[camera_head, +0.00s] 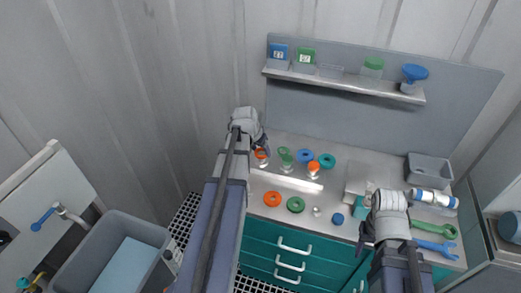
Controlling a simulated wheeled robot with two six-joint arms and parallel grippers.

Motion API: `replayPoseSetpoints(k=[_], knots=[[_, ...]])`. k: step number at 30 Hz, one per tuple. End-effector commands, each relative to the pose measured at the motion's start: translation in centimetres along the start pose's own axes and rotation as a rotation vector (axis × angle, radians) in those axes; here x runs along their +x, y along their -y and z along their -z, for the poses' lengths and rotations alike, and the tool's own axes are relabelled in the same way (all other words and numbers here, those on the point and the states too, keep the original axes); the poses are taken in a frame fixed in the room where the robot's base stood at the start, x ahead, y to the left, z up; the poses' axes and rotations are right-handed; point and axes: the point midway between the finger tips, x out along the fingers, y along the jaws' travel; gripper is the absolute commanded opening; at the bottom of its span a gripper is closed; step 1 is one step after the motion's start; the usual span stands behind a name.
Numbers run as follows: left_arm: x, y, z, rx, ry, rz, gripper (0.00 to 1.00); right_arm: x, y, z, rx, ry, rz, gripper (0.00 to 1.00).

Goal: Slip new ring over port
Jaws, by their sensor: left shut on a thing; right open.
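My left gripper (263,149) is at the back left of the bench, shut on a small orange ring (262,155); the fingers partly hide it. Another orange ring (272,198) and a green ring (295,204) lie flat near the front edge. A blue ring (305,155) and a teal ring (327,160) lie at the back. A white vessel with blue bands (433,198) lies at the right; I cannot make out its port. My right gripper (367,241) is open and empty over the bench's front edge.
A green-topped piece (285,152) and an orange-topped piece (313,168) stand near the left gripper. A blue knob (338,218) is at the front. Green (430,229) and blue (436,247) wrenches lie right, below a grey bin (430,169). A shelf (340,82) hangs behind.

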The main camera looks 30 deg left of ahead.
Motion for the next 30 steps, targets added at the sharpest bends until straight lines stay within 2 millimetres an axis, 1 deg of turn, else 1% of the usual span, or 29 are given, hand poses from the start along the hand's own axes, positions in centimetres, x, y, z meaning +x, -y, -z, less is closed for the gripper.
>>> replayPoseSetpoints(k=[1, 12, 18, 30], knots=[[0.6, 0.0, -0.2, 0.000, 0.000, 0.000, 0.14, 0.6, 0.1, 0.0, 0.000, 0.000, 0.000, 0.50], [2.4, 0.0, -1.0, 0.000, 0.000, 0.000, 0.14, 2.6, 0.2, 0.1, 0.000, 0.000, 0.000, 0.50], [2.7, 0.0, -1.1, 0.000, 0.000, 0.000, 0.14, 2.9, 0.3, 0.2, 0.000, 0.000, 0.000, 0.50], [2.7, 0.0, -1.1, 0.000, 0.000, 0.000, 0.14, 2.9, 0.3, 0.2, 0.000, 0.000, 0.000, 0.50]])
